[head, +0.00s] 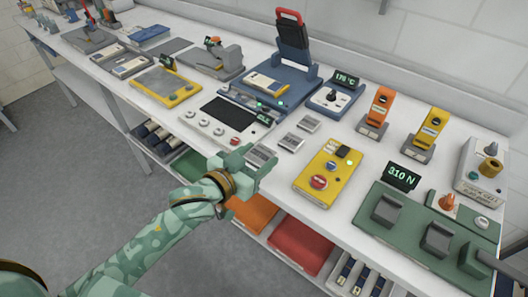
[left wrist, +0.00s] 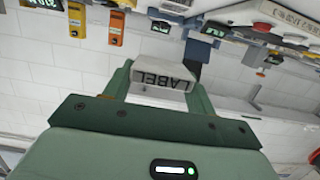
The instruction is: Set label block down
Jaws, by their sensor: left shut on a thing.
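My left gripper (head: 256,166) is shut on a pale grey label block (head: 262,155) at the front edge of the bench. In the left wrist view the label block (left wrist: 163,76) sits between the two green fingers of the left gripper (left wrist: 160,84), with its dark word LABEL upside down. Two similar grey blocks lie on the bench just beyond, one nearer (head: 291,142) and one farther (head: 308,123). Whether the held block touches the bench cannot be told. My right gripper is not in view.
A white panel with knobs (head: 228,118) lies left of the gripper and a yellow box with a red button (head: 328,172) lies right. A blue press (head: 292,75) stands behind. A green fixture (head: 415,228) fills the right end. Orange (head: 252,212) and red (head: 301,245) trays lie below.

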